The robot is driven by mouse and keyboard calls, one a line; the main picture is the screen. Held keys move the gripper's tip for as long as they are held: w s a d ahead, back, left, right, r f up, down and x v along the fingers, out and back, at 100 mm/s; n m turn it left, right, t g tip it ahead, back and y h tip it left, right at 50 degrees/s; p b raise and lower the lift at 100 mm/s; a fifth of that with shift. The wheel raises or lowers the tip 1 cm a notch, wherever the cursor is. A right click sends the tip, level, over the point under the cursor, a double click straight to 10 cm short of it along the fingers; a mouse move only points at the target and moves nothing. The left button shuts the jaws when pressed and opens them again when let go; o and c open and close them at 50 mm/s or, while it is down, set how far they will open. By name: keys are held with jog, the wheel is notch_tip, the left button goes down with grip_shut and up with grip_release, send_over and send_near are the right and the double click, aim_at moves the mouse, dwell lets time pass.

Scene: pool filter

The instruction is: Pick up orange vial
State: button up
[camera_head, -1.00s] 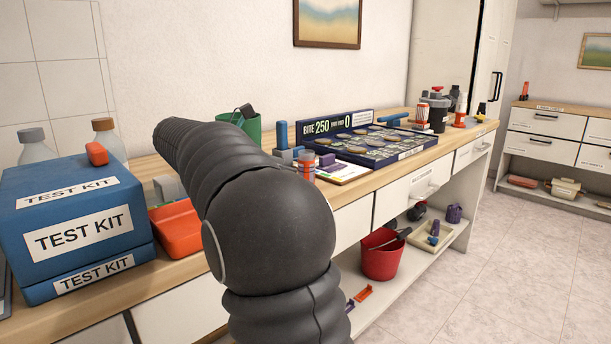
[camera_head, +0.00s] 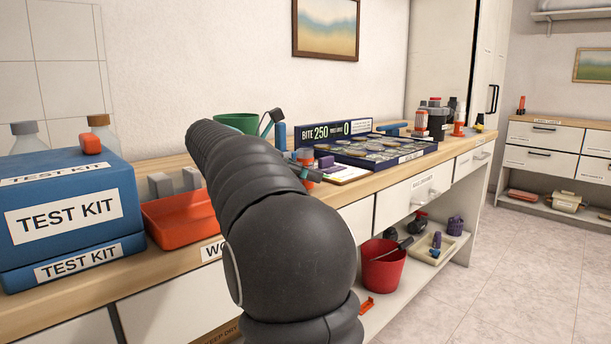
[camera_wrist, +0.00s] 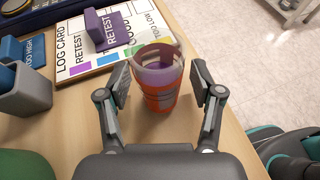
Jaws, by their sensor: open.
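The orange vial (camera_wrist: 160,95) stands upright on the wooden counter in the wrist view, with a pale translucent rim and a dark band on its side. My gripper (camera_wrist: 161,82) is open, with one finger on each side of the vial; clear gaps show between it and both fingers. In the head view, the vial (camera_head: 306,156) is partly hidden behind my arm, and my gripper is mostly hidden too.
A log card (camera_wrist: 95,60) with a purple block (camera_wrist: 103,28) lies just left of the vial. Blue-grey holders (camera_wrist: 25,90) stand further left. The counter's edge is close on the right. A test kit box (camera_head: 65,215) and red tray (camera_head: 180,218) sit at left.

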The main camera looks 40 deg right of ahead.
aim_at(312, 150)
grip_shut()
jog(key=shift+r, duration=0.5)
jog(key=r, duration=0.1)
jog(key=r+p, duration=0.1)
jog(key=r, duration=0.2)
jog(key=shift+s+d, duration=0.25)
jog(key=shift+s, duration=0.05)
jog(key=s+d+r+p, duration=0.1)
jog(key=s+d+r, duration=0.5)
jog(key=s, duration=0.3)
